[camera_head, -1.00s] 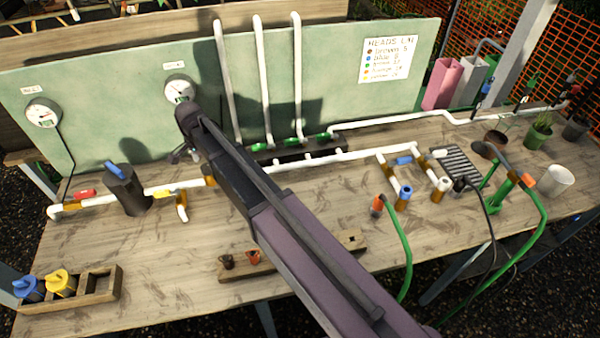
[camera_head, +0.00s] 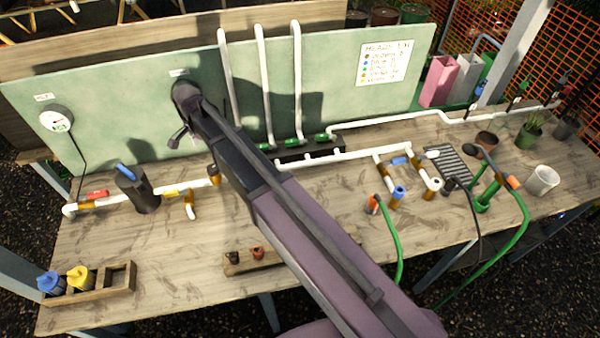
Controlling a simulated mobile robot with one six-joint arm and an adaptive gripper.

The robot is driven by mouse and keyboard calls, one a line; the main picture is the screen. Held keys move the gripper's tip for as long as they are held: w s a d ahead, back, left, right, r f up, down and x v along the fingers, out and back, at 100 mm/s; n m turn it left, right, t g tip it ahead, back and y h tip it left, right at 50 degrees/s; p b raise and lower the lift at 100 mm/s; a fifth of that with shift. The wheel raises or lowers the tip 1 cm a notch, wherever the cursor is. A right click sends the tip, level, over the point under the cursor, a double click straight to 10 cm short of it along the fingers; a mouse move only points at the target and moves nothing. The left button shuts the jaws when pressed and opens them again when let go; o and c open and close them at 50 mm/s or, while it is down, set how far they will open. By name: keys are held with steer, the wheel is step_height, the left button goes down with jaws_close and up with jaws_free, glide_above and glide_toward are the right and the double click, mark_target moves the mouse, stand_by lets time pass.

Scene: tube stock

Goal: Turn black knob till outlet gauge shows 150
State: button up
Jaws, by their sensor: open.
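A dark-topped brown fitting (camera_head: 214,173) stands on the white pipe beside my arm; I cannot tell whether its top is the black knob. My gripper (camera_head: 180,138) is open and empty, in front of the green panel, up and to the left of that fitting and apart from it. The left gauge (camera_head: 57,119), white and round, shows on the panel; its label and reading are too small to read.
A black cylinder with a blue handle (camera_head: 126,173) stands left of the fitting, between red (camera_head: 97,194) and yellow (camera_head: 172,193) valve handles. White riser pipes (camera_head: 266,90) stand right of my wrist. A wooden tray (camera_head: 118,277) is at the front left. The table's left front is mostly bare.

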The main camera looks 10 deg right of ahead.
steer(key=shift+r+p, duration=1.7)
steer(key=shift+r, duration=0.35)
steer(key=s+d+f+n+b, duration=0.2)
steer(key=s+d+f+b, duration=0.1)
steer(key=d, duration=0.6)
steer(key=s+d+f+n+b, duration=0.2)
steer(key=s+d+f+b, duration=0.2)
steer(key=d, duration=0.5)
steer(key=s+d+f+n+b, duration=0.2)
steer(key=s+d+f+b, duration=0.2)
steer(key=d, duration=0.6)
steer(key=shift+f+n+b, duration=0.3)
steer(key=shift+f+b, duration=0.25)
steer(key=s+d+n, duration=0.1)
steer(key=s+d, duration=0.4)
steer(key=shift+d+n, duration=0.35)
steer(key=shift+n, duration=0.05)
stand_by(1.5)
